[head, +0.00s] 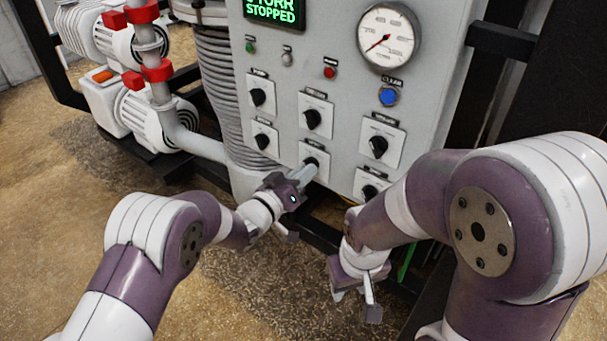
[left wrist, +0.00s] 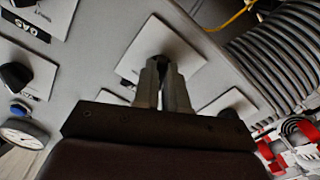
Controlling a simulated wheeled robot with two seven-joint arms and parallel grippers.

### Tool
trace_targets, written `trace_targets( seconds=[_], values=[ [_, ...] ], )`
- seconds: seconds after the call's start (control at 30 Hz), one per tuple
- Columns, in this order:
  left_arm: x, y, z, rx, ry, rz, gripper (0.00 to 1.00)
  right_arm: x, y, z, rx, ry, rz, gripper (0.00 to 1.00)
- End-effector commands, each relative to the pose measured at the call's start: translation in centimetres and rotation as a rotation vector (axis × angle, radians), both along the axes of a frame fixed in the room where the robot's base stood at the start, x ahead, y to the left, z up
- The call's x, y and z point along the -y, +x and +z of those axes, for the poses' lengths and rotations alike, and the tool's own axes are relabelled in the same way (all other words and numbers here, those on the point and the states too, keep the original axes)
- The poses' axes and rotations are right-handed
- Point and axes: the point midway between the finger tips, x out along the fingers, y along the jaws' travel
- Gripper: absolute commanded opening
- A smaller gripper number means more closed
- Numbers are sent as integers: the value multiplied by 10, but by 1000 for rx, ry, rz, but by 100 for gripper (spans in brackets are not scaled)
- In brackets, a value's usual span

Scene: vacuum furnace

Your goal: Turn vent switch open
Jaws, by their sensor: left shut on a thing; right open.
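The control panel (head: 345,75) carries several black rotary switches on white plates. My left gripper (head: 309,170) is at the lower middle switch (head: 312,161), with its fingers closed around the black knob. In the left wrist view the two fingers (left wrist: 164,85) are shut on this knob (left wrist: 157,63), which is mostly hidden between them. The switch's white plate (left wrist: 190,55) shows around the fingertips. The labels are too small to read, so I cannot tell which switch is the vent. My right gripper (head: 354,292) is open and empty, below the panel and apart from it.
Other switches sit close by: one above (head: 312,118), one at lower left (head: 263,141) and one at lower right (head: 369,190). A gauge (head: 388,38), a blue button (head: 388,96) and a display reading STOPPED (head: 273,12) are higher up. A ribbed hose (head: 217,85) stands left.

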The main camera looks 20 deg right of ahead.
Motion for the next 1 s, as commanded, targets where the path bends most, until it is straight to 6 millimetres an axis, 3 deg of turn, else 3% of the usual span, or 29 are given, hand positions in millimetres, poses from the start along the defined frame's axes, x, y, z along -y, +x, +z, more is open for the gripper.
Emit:
trace_targets(
  seconds=[1.0],
  values=[
    [-3,3,-5,650,507,0,0,0,0,-98,0,0,0,43]
  ],
)
